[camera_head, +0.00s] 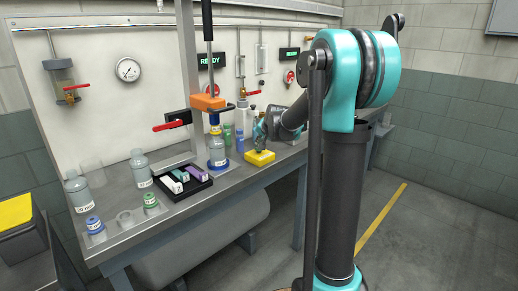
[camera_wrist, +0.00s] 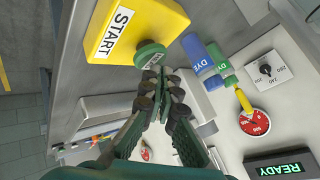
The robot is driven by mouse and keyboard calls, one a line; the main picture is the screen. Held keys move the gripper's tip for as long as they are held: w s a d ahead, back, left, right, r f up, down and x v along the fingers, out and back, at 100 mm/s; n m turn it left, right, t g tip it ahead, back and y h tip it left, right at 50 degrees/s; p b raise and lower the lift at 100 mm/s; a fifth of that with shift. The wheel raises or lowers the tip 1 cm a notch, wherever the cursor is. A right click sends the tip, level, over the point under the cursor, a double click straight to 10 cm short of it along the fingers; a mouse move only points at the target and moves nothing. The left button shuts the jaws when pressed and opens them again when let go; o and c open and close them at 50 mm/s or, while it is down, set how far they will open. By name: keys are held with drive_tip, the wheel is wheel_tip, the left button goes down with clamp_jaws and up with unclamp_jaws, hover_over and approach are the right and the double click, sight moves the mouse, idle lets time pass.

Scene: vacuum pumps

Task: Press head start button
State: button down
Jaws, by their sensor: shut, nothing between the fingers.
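The yellow start box (camera_wrist: 130,30) carries a white START label and a round green button (camera_wrist: 152,55). In the head view the yellow box (camera_head: 259,158) stands on the bench near its front edge. My gripper (camera_wrist: 164,75) is shut and empty. Its fingertips are right by the green button in the wrist view; I cannot tell whether they touch it. In the head view my gripper (camera_head: 260,143) is just above the box and hides most of the button.
Blue and green DYE bottles (camera_wrist: 197,52) stand close by the box. A lit READY display (camera_wrist: 280,166) and a red dial (camera_wrist: 254,121) are on the back panel. A black tray with small boxes (camera_head: 183,184) and several glass bottles fill the bench's left part.

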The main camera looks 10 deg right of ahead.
drive_tip(key=shift+f, duration=0.6)
idle(0.8)
idle(0.4)
drive_tip(key=shift+r, duration=1)
drive_tip(key=shift+r, duration=2.5)
drive_tip(key=s+d+f+n+g, duration=0.1)
drive_tip(key=s+f+n, duration=0.1)
drive_tip(key=s+f, duration=0.5)
drive_tip(key=s+d+f+n+g+h, duration=0.1)
drive_tip(key=s+f, duration=0.7)
drive_tip(key=s, duration=1.2)
drive_tip(key=s+d+f+n+g+h, duration=0.1)
drive_tip(key=s+f, duration=0.6)
drive_tip(key=s, duration=0.7)
drive_tip(key=d+n+g, duration=0.1)
drive_tip(key=n, duration=0.1)
drive_tip(key=shift+f+n+g, duration=0.25)
drive_tip(key=shift+n+g, duration=0.05)
drive_tip(key=shift+g, duration=0.1)
drive_tip(key=shift+a, duration=0.1)
